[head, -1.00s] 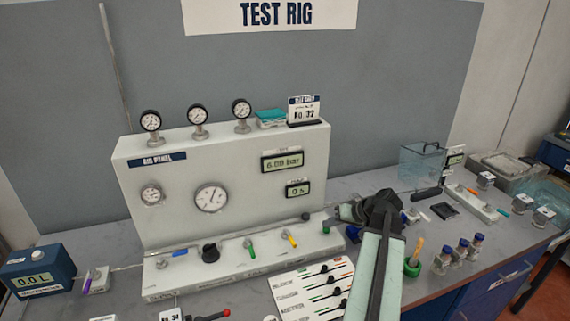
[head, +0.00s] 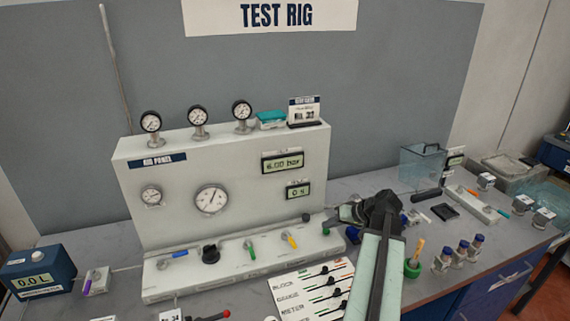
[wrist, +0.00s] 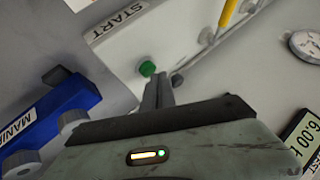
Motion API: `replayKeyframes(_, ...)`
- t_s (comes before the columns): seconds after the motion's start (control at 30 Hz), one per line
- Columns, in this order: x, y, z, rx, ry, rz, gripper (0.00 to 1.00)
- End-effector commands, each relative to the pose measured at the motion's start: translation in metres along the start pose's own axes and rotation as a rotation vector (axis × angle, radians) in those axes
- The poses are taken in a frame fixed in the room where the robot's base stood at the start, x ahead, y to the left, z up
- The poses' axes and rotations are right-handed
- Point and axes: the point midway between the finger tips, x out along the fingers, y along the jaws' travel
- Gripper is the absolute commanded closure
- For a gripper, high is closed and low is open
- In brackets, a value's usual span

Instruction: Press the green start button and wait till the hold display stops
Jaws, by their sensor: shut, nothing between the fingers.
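The green start button (wrist: 147,68) sits on the pale base ledge beside the START label (wrist: 120,20) in the wrist view. My gripper (wrist: 157,80) is shut and empty, its fingertips right beside the button; I cannot tell whether they touch it. In the head view my gripper (head: 338,216) is at the right end of the rig's ledge. The hold display (head: 297,190) is the small lower one on the rig panel and seems to read 0 s. The pressure display (head: 282,162) above it reads 6.00 bar.
Yellow (head: 290,240) and green (head: 249,249) levers and a black knob (head: 210,253) stand along the ledge. A blue manifold block (wrist: 55,108) lies near my gripper. A printed card (head: 312,287) lies in front. Vials (head: 460,250) stand to the right.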

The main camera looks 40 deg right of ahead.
Motion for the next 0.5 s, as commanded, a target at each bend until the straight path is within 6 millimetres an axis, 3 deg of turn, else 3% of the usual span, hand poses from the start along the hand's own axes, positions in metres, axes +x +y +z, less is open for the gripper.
replayKeyframes(0.5,-0.035,-0.025,-0.025,0.000,0.000,0.000,1.00)
